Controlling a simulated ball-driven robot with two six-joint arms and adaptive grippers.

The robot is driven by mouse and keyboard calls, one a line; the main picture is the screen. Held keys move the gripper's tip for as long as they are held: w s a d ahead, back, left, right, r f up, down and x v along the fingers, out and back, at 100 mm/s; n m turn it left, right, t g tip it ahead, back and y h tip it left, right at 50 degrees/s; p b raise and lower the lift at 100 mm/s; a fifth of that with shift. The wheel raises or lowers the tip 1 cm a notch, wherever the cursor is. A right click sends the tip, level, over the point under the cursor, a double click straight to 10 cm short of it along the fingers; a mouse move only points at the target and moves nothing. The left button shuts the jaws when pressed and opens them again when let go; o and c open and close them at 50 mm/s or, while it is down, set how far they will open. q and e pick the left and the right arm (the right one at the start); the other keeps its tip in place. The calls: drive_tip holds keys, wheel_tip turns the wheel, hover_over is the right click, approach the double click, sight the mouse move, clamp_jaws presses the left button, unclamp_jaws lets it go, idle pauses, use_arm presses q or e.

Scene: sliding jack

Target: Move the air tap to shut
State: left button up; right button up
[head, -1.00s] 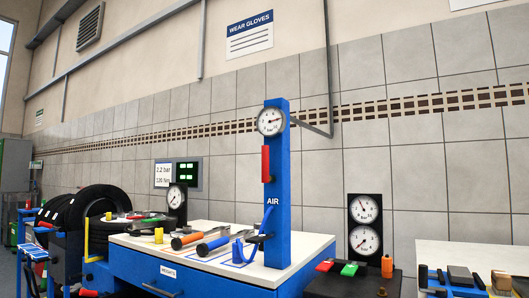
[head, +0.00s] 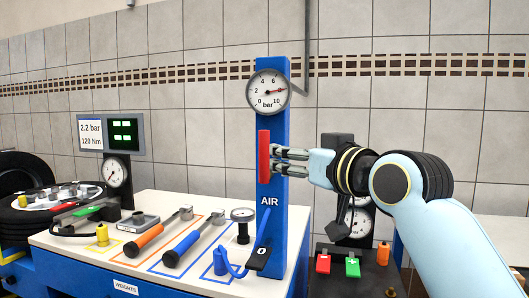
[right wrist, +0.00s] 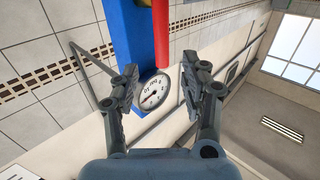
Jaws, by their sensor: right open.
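The air tap's red lever (head: 264,157) stands upright along the blue post (head: 272,210) marked AIR, below a round gauge (head: 268,91). My right gripper (head: 278,161) is open, just right of the lever, its fingers pointing left at the lever's middle. In the right wrist view the lever (right wrist: 161,32) runs down from the top edge, in line with the gap between the two fingers (right wrist: 158,82). I cannot tell whether they touch it. The gauge (right wrist: 154,91) shows behind that gap. My left gripper is not in view.
The white bench top (head: 75,240) carries an orange-handled tool (head: 150,236), a blue-handled tool (head: 182,247) and a small gauge (head: 243,215). A black stand with red (head: 323,263) and green (head: 352,265) blocks is at right, below my arm. Tyres (head: 25,175) lie far left.

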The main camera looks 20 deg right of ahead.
sight(267, 144)
drive_tip(key=w, duration=0.3)
drive_tip(key=w+a, duration=0.1)
drive_tip(key=w, duration=0.2)
drive_tip(key=w+a+r+p, duration=0.1)
drive_tip(key=w, duration=0.2)
drive_tip(key=shift+w+r, duration=0.1)
drive_tip(key=shift+w, duration=0.2)
drive_tip(key=shift+w+a, duration=0.1)
drive_tip(key=shift+w, duration=0.25)
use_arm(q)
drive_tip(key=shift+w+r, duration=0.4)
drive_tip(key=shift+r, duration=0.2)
use_arm(e)
drive_tip(key=shift+c, duration=0.5)
clamp_jaws()
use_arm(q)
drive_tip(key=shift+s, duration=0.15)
use_arm(e)
drive_tip(key=shift+w+f, duration=0.2)
